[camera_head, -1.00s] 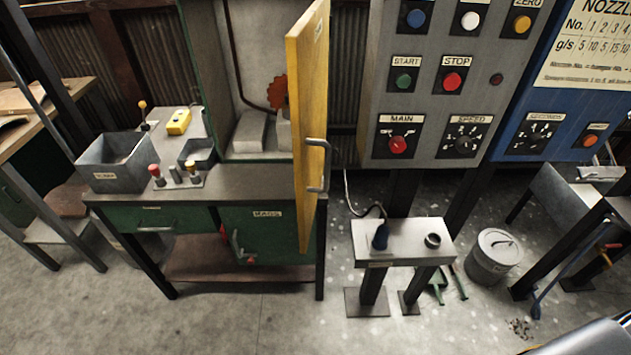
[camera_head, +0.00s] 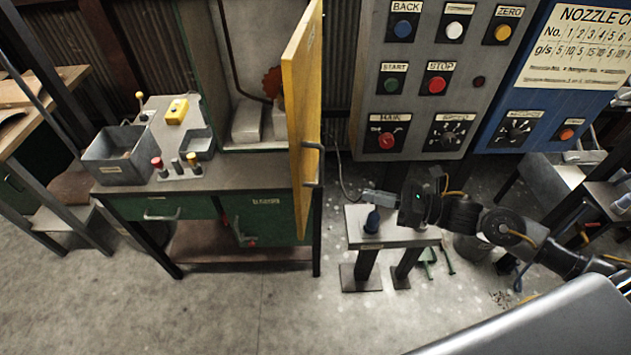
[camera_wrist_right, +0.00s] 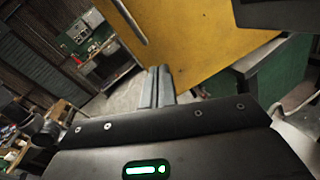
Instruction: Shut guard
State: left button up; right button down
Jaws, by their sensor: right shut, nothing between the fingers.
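The guard (camera_head: 301,110) is a tall yellow panel standing swung open at the right side of the green cabinet, seen nearly edge-on in the head view. A grey bar handle (camera_head: 317,165) is on its right face. My right gripper (camera_head: 370,195) is shut and empty, to the right of the handle and somewhat lower in the picture, over the small stand. In the right wrist view the shut fingers (camera_wrist_right: 158,88) point toward the yellow guard (camera_wrist_right: 200,35), which fills the upper middle. A grey bar of the handle (camera_wrist_right: 130,20) shows at its left. My left gripper is not in view.
The green bench (camera_head: 235,180) carries a grey bin (camera_head: 112,165) and several buttons. A small stand (camera_head: 355,222) with a blue-black object is below my right gripper. The grey control panel (camera_head: 425,100) and blue panel (camera_head: 540,75) stand behind my arm. Floor in front is clear.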

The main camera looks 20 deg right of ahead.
notch_tip(320, 180, up, 4)
jog(key=s+n+g+y, duration=0.2)
jog(key=n+g, duration=0.1)
jog(key=n, duration=0.3)
jog(key=p, duration=0.7)
send_near(301, 186)
jog(key=x, duration=0.5)
jog(key=shift+w+a+r, duration=0.15)
jog(key=shift+a+r, duration=0.05)
jog(key=shift+w+a+f+p, duration=0.1)
jog(key=shift+a+f+p, duration=0.05)
jog(key=shift+a+p, duration=0.15)
jog(key=shift+w+a+f+p, duration=0.15)
jog(key=shift+a, duration=0.2)
